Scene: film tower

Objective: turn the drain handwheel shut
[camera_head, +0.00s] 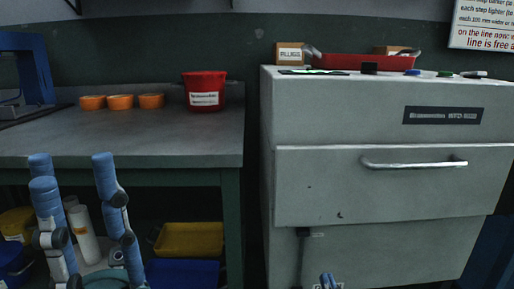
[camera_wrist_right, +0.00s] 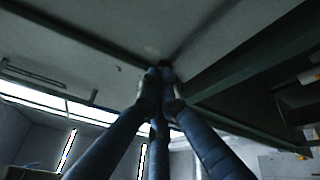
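I cannot make out the drain handwheel in either view. A dark upright pipe or rod (camera_head: 303,255) runs down the front of the grey cabinet (camera_head: 350,186), below its drawer; whether it belongs to the drain is unclear. My left gripper (camera_head: 76,170) stands at the lower left with its blue fingers pointing up and spread apart, empty, in front of the bench. Only a blue fingertip of my right gripper (camera_head: 327,280) shows at the bottom edge, low before the cabinet. In the right wrist view its fingers converge at the tips (camera_wrist_right: 161,80), and nothing is clearly held.
The bench (camera_head: 150,130) at left carries orange bowls (camera_head: 120,101) and a red bucket (camera_head: 204,90). Yellow (camera_head: 190,239) and blue bins are under it. The drawer handle (camera_head: 413,163) sticks out. A red tray (camera_head: 360,62) and pens lie on the cabinet.

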